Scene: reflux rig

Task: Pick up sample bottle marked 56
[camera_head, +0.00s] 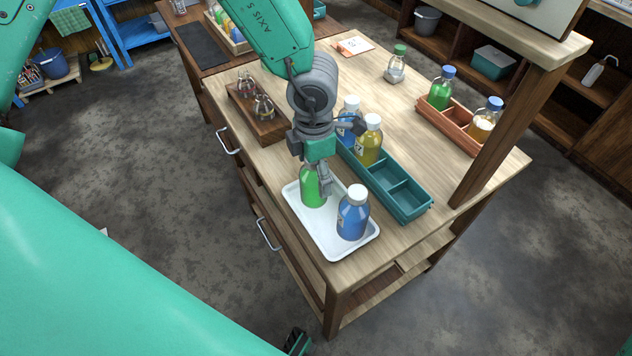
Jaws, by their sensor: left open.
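My left gripper (325,180) points down over the white tray (333,246) at the near end of the bench. It is open, with its fingers at the upper part of a green bottle (313,190), partly hiding it. I cannot tell whether they touch it. A blue bottle with a white cap (353,213) stands upright beside it in the tray. A yellow bottle (369,141) and another blue bottle (349,113) stand in the teal divided rack (405,195), partly behind the gripper. The number 56 cannot be read on any bottle.
A wooden block with glass flasks (257,111) lies left of my arm. An orange crate (447,125) holds a green and a yellow bottle at the right, near a wooden shelf post (505,125). A green-capped clear bottle (396,65) stands at the back.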

